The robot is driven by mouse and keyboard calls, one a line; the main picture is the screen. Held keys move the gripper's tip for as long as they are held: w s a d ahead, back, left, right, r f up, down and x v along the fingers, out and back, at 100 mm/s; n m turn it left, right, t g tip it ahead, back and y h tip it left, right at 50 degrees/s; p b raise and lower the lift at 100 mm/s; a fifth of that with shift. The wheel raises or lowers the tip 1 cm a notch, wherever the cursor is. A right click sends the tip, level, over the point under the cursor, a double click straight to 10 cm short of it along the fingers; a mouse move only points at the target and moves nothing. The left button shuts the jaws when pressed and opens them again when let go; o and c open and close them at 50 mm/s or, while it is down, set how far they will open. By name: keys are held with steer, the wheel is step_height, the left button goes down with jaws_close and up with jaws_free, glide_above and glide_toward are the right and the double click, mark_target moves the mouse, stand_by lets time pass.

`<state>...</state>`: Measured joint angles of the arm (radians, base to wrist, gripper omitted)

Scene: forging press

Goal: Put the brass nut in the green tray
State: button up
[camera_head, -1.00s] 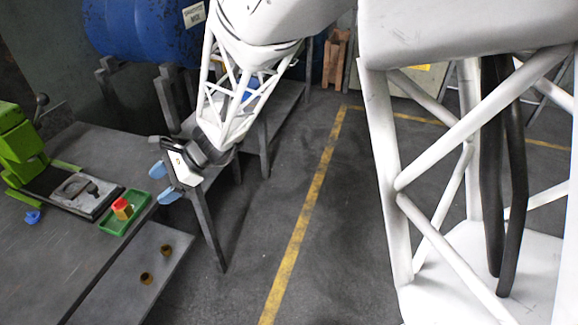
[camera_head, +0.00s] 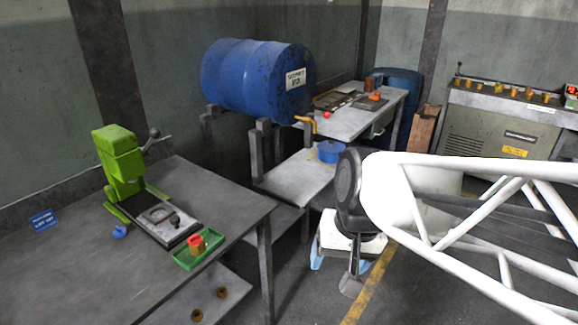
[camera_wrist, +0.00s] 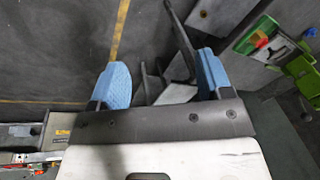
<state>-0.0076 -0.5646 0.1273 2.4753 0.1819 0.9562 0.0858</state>
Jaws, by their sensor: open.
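The green tray (camera_head: 210,250) sits on the front right corner of the near table. In it are a red piece (camera_head: 196,239) and an orange-yellow piece, close together; I cannot tell whether either is a nut. Two small brass-brown pieces lie on the lower shelf, one nearer (camera_head: 197,315) and one farther (camera_head: 221,291); they look like nuts. My gripper (camera_head: 341,264) points down over the floor, right of the table and away from these things. In the wrist view its blue fingers (camera_wrist: 163,78) are apart with nothing between them. The tray (camera_wrist: 243,46) shows there at upper right.
A green press (camera_head: 122,165) stands on the table (camera_head: 70,265) behind the tray. A blue drum (camera_head: 250,75) on a stand and a side bench (camera_head: 295,178) with a blue round container (camera_head: 330,151) lie beyond. Small brass and red pieces line a grey cabinet (camera_head: 500,125). The floor around my gripper is clear.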

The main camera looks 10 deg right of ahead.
steer(key=shift+n+t+h, duration=0.4)
steer(key=shift+n+h, duration=0.5)
steer(key=shift+s+d+r, duration=0.35)
steer(key=shift+s+d, duration=0.45)
steer(key=shift+d, duration=0.05)
steer(key=shift+s+d+r, duration=0.3)
steer(key=shift+s+d, duration=0.45)
steer(key=shift+d, duration=0.05)
